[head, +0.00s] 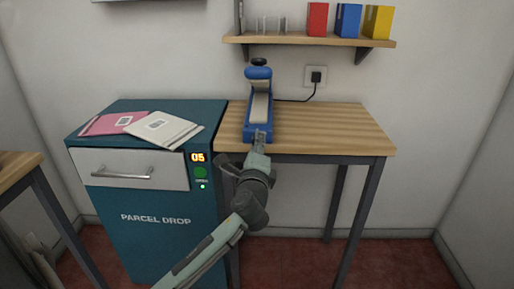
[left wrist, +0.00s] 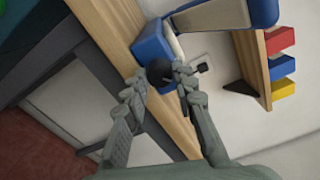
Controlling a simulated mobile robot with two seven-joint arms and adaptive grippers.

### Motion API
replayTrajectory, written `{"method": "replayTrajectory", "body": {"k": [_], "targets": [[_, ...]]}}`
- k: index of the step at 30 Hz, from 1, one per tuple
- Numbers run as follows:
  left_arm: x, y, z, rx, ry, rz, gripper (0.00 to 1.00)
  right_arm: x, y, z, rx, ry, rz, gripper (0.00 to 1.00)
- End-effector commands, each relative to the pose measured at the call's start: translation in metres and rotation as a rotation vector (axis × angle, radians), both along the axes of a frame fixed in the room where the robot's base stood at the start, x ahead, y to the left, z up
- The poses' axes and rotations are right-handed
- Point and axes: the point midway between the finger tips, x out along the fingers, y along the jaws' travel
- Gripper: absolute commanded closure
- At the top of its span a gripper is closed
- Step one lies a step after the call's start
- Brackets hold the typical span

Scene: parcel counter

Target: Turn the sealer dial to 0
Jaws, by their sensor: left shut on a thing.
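The blue sealer (head: 249,124) stands on the wooden counter (head: 325,130), its long pale bed running away from me and its blue arm raised at the back. Its black dial (left wrist: 159,70) shows in the left wrist view, on the sealer's blue front end, between my fingertips. My left gripper (head: 258,139) reaches the sealer's front and is shut on the dial; it also shows in the left wrist view (left wrist: 160,82). The dial is hidden behind the gripper in the head view. I cannot read its setting or marks. My right gripper is not in view.
A teal parcel drop cabinet (head: 150,240) stands left of the counter, with envelopes (head: 163,129) on top and a display (head: 198,157) reading 05. A shelf (head: 300,41) with red, blue and yellow boxes hangs above. The counter's right side is clear.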

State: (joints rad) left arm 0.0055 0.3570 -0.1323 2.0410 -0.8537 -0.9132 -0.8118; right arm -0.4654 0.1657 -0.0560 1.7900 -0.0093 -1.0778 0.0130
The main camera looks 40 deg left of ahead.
Motion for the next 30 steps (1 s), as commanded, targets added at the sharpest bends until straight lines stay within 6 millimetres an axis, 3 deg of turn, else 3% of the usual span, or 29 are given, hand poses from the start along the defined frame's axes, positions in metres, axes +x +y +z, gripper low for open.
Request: {"method": "replayTrajectory", "body": {"k": [18, 30], "targets": [[0.0, -0.001, -0.001, -0.482, -0.292, 0.001, 1.0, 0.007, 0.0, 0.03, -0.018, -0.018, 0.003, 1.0], [0.0, 0.0, -0.001, -0.653, -0.396, 0.001, 1.0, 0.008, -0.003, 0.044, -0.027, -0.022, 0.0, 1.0]]}}
